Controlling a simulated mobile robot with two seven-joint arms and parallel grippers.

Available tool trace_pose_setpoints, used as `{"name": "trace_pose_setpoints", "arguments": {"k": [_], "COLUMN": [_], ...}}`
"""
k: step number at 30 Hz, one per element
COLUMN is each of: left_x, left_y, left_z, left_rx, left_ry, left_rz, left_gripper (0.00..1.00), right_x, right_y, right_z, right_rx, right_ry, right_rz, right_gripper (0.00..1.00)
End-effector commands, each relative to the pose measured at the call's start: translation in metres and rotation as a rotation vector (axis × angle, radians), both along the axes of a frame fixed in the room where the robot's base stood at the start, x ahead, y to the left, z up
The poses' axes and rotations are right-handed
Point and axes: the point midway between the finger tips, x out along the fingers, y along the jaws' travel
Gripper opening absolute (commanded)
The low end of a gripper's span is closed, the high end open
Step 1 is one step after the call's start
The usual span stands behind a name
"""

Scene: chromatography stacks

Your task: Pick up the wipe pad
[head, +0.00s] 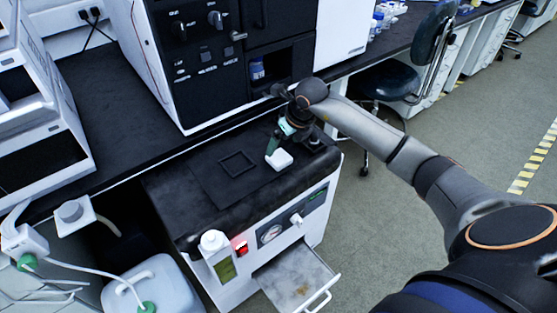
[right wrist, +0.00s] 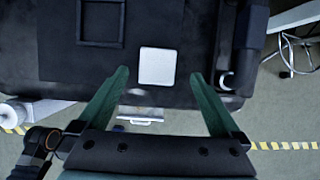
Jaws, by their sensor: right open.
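The wipe pad, a small white square block (head: 281,160), lies on the black top of the cabinet-like unit (head: 180,190), right of a thin dark square frame (head: 238,164). In the right wrist view the pad (right wrist: 157,66) shows between and slightly beyond my two green fingertips. My right gripper (head: 279,144) is open and empty, with its fingers pointing down near the pad. It also shows in the right wrist view (right wrist: 158,76), with a gap on each side of the pad. I cannot tell the exact height of the fingertips. My left gripper is not in view.
A large black-and-white instrument (head: 215,50) stands behind the unit. A dark chair (head: 388,83) is behind my right arm. The floor at right is clear.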

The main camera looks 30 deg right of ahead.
Motion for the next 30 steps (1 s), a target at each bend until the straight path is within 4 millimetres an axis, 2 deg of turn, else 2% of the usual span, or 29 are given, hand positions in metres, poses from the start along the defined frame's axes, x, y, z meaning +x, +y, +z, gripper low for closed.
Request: {"name": "trace_pose_setpoints", "arguments": {"k": [5,12,16,22,23,30], "left_x": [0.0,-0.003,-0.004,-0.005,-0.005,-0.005], "left_y": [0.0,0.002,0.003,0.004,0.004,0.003], "left_z": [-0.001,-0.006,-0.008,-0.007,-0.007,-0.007], "left_rx": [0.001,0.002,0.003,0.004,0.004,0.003], "left_ry": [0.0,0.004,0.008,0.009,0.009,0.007], "left_rz": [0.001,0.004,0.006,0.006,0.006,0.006], "left_gripper": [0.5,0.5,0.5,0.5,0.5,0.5], "right_x": [0.002,0.01,0.013,0.014,0.013,0.013], "right_y": [0.002,0.004,0.004,0.004,0.004,0.004], "right_z": [-0.014,-0.049,-0.056,-0.056,-0.056,-0.056], "right_rx": [0.001,0.002,0.002,0.001,0.001,0.001], "right_ry": [0.002,0.001,-0.001,-0.001,-0.001,-0.001], "right_rz": [0.002,0.0,0.001,0.001,0.001,0.001], "right_gripper": [1.0,1.0,1.0,1.0,0.99,0.72]}}
